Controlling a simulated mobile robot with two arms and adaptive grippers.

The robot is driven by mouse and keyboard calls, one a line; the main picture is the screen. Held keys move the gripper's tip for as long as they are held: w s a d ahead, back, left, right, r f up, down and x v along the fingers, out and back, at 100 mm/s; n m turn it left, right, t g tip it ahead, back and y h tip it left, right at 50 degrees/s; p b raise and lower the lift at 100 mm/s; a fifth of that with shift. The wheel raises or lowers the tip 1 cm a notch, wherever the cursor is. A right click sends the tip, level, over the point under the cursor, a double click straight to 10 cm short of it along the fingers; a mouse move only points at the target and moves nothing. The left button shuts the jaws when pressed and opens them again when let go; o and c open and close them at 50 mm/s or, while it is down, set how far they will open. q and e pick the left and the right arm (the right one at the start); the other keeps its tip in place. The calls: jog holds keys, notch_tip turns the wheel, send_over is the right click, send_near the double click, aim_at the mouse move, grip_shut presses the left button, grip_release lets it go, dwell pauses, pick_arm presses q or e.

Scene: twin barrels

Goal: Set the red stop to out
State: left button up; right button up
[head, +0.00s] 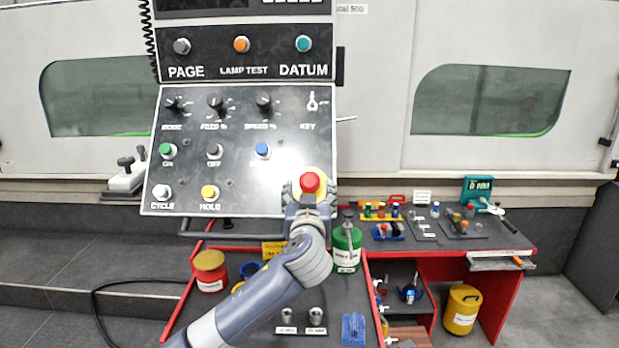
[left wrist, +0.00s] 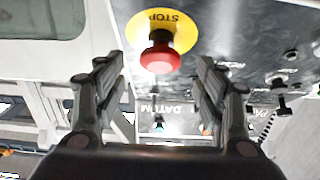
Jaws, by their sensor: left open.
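The red stop (head: 309,182) is a round red mushroom button on a yellow disc at the lower right of the control panel (head: 240,120). In the left wrist view the red stop (left wrist: 160,57) sits ahead of the fingertips, near the top middle, and its yellow disc reads STOP upside down. My left gripper (head: 308,190) is in front of the panel at the stop, its fingers partly hidden by its own wrist. In the left wrist view my left gripper (left wrist: 158,65) is open, a finger on each side of the button's line, with nothing between them. My right gripper is not in view.
Near the stop are a blue button (head: 262,150), a key switch (head: 312,102) and a yellow HOLD button (head: 209,192). A rail runs under the panel. Below stand a cart with a green can (head: 346,248) and a red-edged bench (head: 450,250) with tools.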

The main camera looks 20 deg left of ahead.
aim_at(310, 184)
pick_arm(q)
jog(key=p+x, duration=0.1)
jog(key=x, duration=0.4)
jog(key=shift+r+p, duration=0.1)
jog(key=shift+p, duration=0.3)
jog(key=shift+w+a, duration=0.1)
jog(key=shift+w, duration=0.5)
